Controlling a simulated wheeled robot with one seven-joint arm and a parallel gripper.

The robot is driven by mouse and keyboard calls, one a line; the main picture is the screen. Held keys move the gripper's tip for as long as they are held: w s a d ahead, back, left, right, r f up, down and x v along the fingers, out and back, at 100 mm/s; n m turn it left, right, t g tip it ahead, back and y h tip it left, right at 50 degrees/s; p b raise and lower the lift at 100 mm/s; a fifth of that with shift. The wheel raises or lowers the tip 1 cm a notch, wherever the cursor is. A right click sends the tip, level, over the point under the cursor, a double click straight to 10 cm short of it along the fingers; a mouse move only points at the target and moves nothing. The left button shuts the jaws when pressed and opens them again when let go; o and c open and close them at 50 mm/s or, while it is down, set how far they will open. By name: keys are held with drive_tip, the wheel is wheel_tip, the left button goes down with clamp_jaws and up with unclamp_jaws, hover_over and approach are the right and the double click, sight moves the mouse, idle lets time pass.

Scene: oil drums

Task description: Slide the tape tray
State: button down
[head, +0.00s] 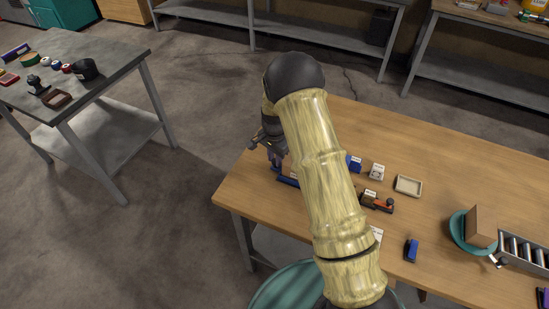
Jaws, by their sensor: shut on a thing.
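My gripper (277,165) is low over the left end of the wooden table, its jaws shut on a dark blue piece (287,181). Only part of this blue piece shows, because my arm hides what lies to its right. I cannot tell whether it belongs to the tape tray. A shallow beige tray (408,186) lies flat further right on the same table, apart from my gripper. It looks empty, and no label can be read on it.
Near my arm on the wooden table (462,165) stand a blue item (354,163), a small white box (377,171) and a dark-and-red tool (378,202). To the right are a teal dish (458,231) with a brown block and a metal rack (524,252).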

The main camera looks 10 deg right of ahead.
drive_tip(key=c, duration=1.5)
unclamp_jaws()
drive_tip(key=shift+w+a+r, duration=0.15)
drive_tip(key=shift+w+a, duration=0.05)
drive_tip(key=shift+a, duration=0.05)
drive_tip(key=shift+s, duration=0.1)
wheel_tip(320, 180, up, 17)
drive_tip(key=b, duration=0.2)
drive_tip(key=shift+r, duration=0.15)
drive_tip(key=shift+d, duration=0.1)
